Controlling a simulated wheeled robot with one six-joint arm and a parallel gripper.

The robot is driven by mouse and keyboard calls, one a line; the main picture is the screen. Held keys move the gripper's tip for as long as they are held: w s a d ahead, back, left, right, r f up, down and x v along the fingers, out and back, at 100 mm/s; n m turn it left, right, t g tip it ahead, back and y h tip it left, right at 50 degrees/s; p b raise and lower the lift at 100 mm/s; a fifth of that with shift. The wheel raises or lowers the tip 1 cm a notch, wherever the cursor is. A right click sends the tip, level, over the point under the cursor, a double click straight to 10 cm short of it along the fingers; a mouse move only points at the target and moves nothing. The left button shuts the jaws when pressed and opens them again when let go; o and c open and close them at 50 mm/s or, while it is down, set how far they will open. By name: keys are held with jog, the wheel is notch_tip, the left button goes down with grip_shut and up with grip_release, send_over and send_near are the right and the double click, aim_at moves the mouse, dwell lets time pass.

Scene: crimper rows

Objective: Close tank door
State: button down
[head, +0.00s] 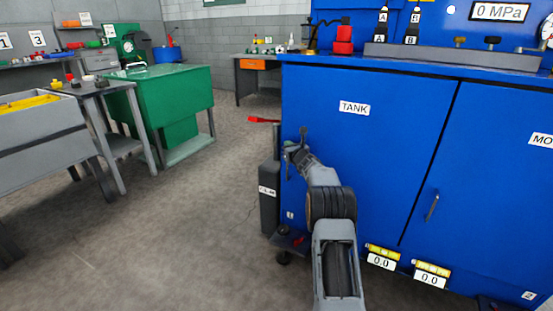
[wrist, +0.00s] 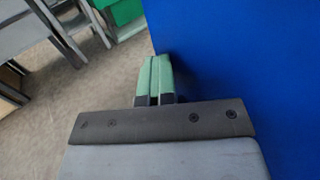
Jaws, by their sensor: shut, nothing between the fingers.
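The tank door (head: 375,150) is the wide blue panel with the white TANK label, on the front of the blue cabinet in the head view. It looks about flush with the front, with a dark narrow line along its right edge; I cannot tell if it is fully closed. My gripper (head: 295,145) is in front of its left edge, partly blending with my wrist. In the wrist view my gripper (wrist: 155,80) has its green fingers together and empty, beside the blue panel (wrist: 245,60). I cannot tell if they touch it. No handle of the tank door shows clearly.
The second blue door (head: 485,190) with a dark handle is at right. Yellow gauges (head: 382,257) sit along the cabinet's bottom. A dark grey cylinder (head: 269,197) stands at the cabinet's left side, with a red lever (head: 262,120) above. Open floor (head: 190,230) lies left, before a green workbench (head: 175,95).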

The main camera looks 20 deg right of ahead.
jog(key=s+a+b, duration=0.3)
jog(key=s+a, duration=0.6)
jog(key=a, duration=0.2)
jog(key=s+a+r+n+g+y+p, duration=0.4)
jog(key=s+a+r+n+p, duration=0.4)
jog(key=a+r+n+p, duration=0.25)
jog(key=s+a+r+n+g+y+p, duration=0.4)
jog(key=s+a+r+n+p, duration=0.5)
jog(key=r, duration=0.3)
jog(key=s+a+r+n+g+h+p, duration=0.2)
jog(key=s+r+n+g+p, duration=0.3)
jog(key=s+n+p, duration=0.5)
jog(key=s+d+r+n+h+p, duration=0.3)
jog(key=s+p, duration=0.2)
jog(key=s, duration=0.1)
jog(key=s+d+r+n+g+h+p, duration=0.1)
jog(key=s+d+r+n+h+p, duration=0.2)
jog(key=s+p, duration=0.2)
jog(key=shift+s+d+n+p, duration=0.3)
jog(key=shift+s+n+p, duration=0.1)
jog(key=shift+p, duration=0.25)
